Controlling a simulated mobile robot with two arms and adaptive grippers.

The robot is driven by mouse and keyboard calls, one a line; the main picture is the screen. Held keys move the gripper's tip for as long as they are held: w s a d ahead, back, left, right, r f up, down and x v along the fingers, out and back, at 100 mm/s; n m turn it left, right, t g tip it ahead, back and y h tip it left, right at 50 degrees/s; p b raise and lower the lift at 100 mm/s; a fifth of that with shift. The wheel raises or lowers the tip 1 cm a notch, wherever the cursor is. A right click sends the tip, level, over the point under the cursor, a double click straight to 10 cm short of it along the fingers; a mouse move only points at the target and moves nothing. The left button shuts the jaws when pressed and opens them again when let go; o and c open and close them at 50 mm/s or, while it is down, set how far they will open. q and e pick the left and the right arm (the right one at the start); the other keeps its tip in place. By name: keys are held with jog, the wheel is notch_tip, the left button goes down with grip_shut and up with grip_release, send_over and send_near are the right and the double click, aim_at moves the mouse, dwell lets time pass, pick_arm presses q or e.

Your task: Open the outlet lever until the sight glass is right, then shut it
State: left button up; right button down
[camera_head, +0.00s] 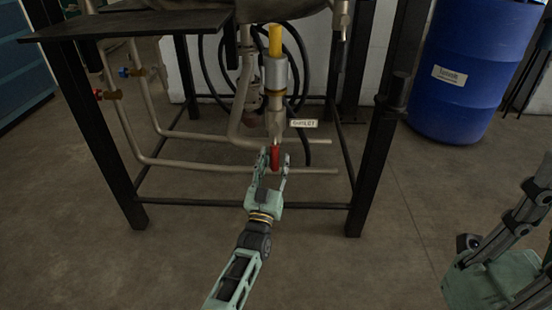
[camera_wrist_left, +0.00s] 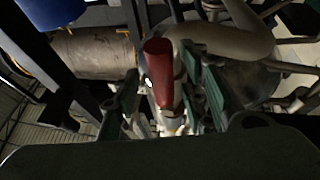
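The red outlet lever (camera_head: 275,157) hangs below the valve under the vessel, by a small white label (camera_head: 303,123) that seems to read OUTLET. My left gripper (camera_head: 272,165) is open around the lever, one finger on each side. In the left wrist view the lever (camera_wrist_left: 160,72) stands between the fingers (camera_wrist_left: 165,105), with gaps visible on both sides. The sight glass (camera_head: 275,41) above is filled yellow, over a grey metal collar (camera_head: 276,75). My right gripper (camera_head: 518,215) shows only partly at the right edge; its finger opening cannot be made out.
Black frame legs (camera_head: 368,165) stand on both sides of the valve, with a low crossbar behind the gripper. Metal pipes (camera_head: 215,166) run low across the frame. Small blue and red valve handles are at the left. A blue drum (camera_head: 472,65) stands at the right. The front floor is clear.

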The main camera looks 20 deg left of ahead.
pick_arm(q)
jog(key=v, duration=1)
jog(key=shift+s, duration=0.25)
jog(key=shift+d, duration=0.1)
dwell(6.7)
